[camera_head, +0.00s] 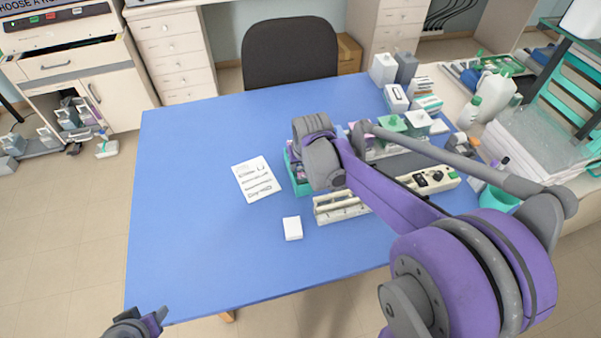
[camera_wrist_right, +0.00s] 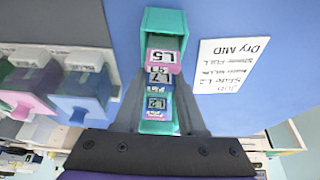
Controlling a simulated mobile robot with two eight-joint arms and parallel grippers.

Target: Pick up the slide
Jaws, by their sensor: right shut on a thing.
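A teal slide box (camera_wrist_right: 164,22) stands on the blue table with several labelled slides in a row. It also shows in the head view (camera_head: 300,186), partly behind my right arm. In the wrist view a pink-labelled slide L5 (camera_wrist_right: 161,56), a slide L7 (camera_wrist_right: 159,76) and a slide L2 (camera_wrist_right: 157,103) are readable. My right gripper (camera_wrist_right: 160,80) is down at the box, one finger on each side of the slides, shut on a slide. Which slide it holds I cannot tell for sure. My left gripper (camera_head: 140,324) is only partly in view at the bottom left.
A white job card (camera_head: 257,179) lies left of the box. A small white block (camera_head: 292,228) and a pale rack (camera_head: 340,206) lie in front. Staining jars with pink and blue parts (camera_wrist_right: 80,100) are close beside the box. The table's left half is clear.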

